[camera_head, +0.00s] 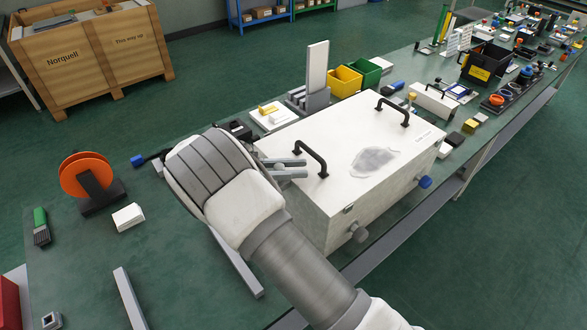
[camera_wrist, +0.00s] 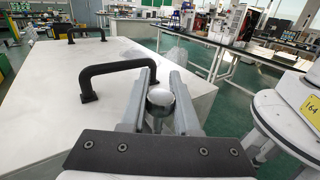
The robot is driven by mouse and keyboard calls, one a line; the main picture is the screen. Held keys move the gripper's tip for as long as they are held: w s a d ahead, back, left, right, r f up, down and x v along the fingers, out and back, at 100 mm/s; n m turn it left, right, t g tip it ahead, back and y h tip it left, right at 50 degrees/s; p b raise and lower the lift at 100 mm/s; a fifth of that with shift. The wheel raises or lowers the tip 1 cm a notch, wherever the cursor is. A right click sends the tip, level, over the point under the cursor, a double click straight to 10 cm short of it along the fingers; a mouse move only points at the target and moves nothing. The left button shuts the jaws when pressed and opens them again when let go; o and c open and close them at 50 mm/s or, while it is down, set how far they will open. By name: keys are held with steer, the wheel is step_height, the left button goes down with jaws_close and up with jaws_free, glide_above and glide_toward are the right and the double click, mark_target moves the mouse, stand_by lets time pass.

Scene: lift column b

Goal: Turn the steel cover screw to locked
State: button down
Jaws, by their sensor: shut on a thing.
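A large white box (camera_head: 330,205) with a flat lid stands on the green bench. It has two black handles on top (camera_head: 312,158); the lid also shows in the wrist view (camera_wrist: 45,110). My gripper (camera_head: 304,168) reaches over the lid's left end, beside the nearer handle. In the wrist view my gripper (camera_wrist: 160,92) is shut on a round, shiny steel head, which looks like the steel cover screw (camera_wrist: 160,97). Its lower part is hidden, and I can read no locked mark. A grey knob (camera_head: 357,234) and a blue knob (camera_head: 425,182) project from the box's front side.
A crumpled clear sheet (camera_head: 375,161) lies on the lid. A yellow bin (camera_head: 345,81) and a green bin (camera_head: 366,72) stand behind the box. An orange reel (camera_head: 86,175) stands at the left. Bare bench shows near the front left.

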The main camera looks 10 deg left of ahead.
steer(key=shift+d+g, duration=0.1)
steer(key=shift+g, duration=0.2)
steer(key=c, duration=0.6)
jaws_free()
steer(key=shift+m, duration=0.3)
steer(key=shift+c, duration=0.2)
steer(key=v, duration=0.7)
steer(key=shift+a, duration=0.3)
